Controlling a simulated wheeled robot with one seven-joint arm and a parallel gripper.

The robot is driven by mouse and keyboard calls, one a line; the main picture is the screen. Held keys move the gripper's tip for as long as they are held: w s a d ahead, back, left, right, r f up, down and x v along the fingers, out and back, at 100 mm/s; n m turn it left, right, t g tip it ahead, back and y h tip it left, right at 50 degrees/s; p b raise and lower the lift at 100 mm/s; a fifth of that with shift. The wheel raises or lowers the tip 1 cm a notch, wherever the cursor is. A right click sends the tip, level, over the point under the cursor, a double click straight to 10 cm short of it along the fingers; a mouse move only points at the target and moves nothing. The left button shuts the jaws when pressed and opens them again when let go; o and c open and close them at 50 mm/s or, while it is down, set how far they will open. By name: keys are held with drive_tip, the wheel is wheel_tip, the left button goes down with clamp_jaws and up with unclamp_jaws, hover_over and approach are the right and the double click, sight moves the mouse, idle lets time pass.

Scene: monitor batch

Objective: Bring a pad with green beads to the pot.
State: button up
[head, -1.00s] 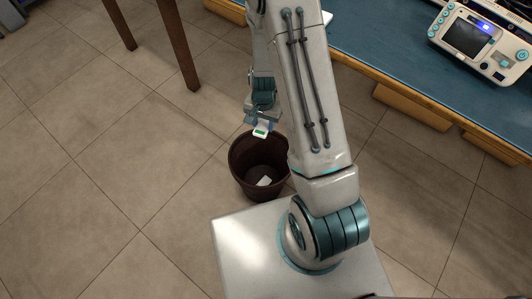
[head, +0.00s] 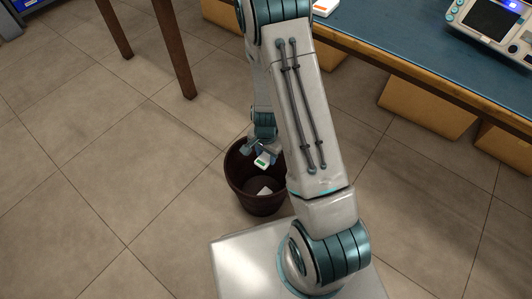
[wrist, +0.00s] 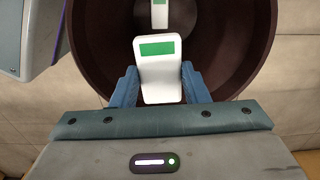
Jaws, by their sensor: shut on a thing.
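The pot is a dark brown, round, open container (head: 240,190) on the floor; its inside fills much of the wrist view (wrist: 100,50). My gripper (head: 261,153) is at the mouth of the pot, pointing down. In the wrist view its blue fingers (wrist: 160,88) are shut on a white pad with a green patch (wrist: 158,72). The held pad also shows in the head view (head: 262,162), tilted, over the pot's opening. A second white pad (head: 265,191) lies at the bottom of the pot; its green patch shows in the wrist view (wrist: 159,14).
A blue-topped table (head: 400,35) runs along the upper right, with a monitor device (head: 492,22) and a white pad with an orange mark (head: 325,6) on it. Brown boxes (head: 428,103) sit below its edge. Brown wooden legs (head: 174,50) stand at upper left. The left floor is clear.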

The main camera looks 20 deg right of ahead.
sight(266, 157)
wheel_tip(266, 157, down, 2)
drive_tip(key=shift+f+b, duration=0.2)
drive_tip(key=shift+b, duration=0.45)
drive_tip(key=o, duration=1)
drive_tip(key=shift+o, duration=0.2)
wheel_tip(266, 157, up, 14)
drive_tip(key=p, duration=0.6)
